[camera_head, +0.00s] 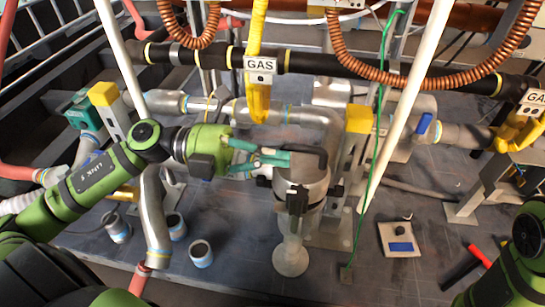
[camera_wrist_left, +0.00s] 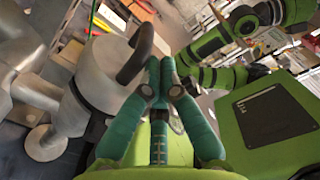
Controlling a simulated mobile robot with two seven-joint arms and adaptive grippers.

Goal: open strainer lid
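The strainer (camera_head: 302,190) is a grey metal body standing upright in the middle of the head view, with a black clamp on its front. Its round lid (camera_wrist_left: 103,73) carries an arched black handle (camera_head: 318,153), which also shows in the left wrist view (camera_wrist_left: 141,45). The lid appears to sit down on the body. My left gripper (camera_head: 287,157) reaches in from the left at lid height. Its teal fingers are together in the left wrist view (camera_wrist_left: 160,65), right beside the handle. Contact with the handle cannot be told. My right gripper is out of view.
Grey pipes (camera_head: 290,115) and a black gas pipe (camera_head: 310,63) run behind the strainer. A green cable (camera_head: 372,150) and a white pole (camera_head: 397,110) stand to its right. A red-handled hammer (camera_head: 480,256) and a small plate (camera_head: 401,240) lie on the floor at right.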

